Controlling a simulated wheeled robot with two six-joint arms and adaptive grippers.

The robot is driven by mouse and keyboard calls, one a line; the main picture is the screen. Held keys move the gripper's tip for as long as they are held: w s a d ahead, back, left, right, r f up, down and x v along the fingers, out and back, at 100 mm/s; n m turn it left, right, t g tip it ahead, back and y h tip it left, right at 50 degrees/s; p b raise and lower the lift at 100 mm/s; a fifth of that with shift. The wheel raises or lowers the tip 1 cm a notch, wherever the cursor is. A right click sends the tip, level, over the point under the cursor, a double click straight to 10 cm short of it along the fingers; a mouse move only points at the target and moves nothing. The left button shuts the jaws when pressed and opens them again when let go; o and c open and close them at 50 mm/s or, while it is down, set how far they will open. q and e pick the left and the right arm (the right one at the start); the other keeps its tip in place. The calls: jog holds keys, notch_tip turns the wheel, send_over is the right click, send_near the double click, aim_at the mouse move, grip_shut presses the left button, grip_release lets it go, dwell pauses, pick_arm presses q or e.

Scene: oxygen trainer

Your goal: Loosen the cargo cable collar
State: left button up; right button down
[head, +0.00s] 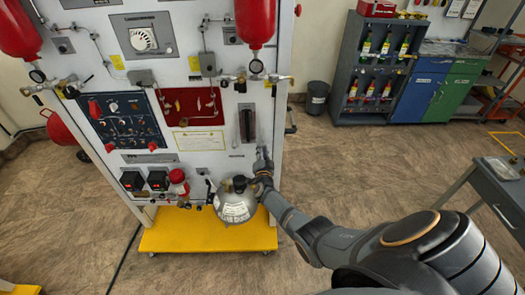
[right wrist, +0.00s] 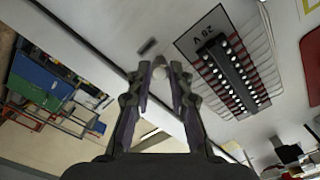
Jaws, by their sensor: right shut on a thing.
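My right gripper (head: 263,158) is in front of the lower right part of the white trainer panel (head: 215,155), near its right edge. My left gripper is not in view.
A silver round tank (head: 235,205) stands just left of my right gripper, above the yellow base (head: 195,235). A wired terminal block (right wrist: 232,72) is on the panel close by. A grey trolley (head: 500,185) is at the right. The floor between is clear.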

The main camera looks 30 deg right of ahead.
jog(key=c, duration=1.2)
grip_release()
jog(key=v, duration=1.2)
jog(key=shift+s+f, duration=0.1)
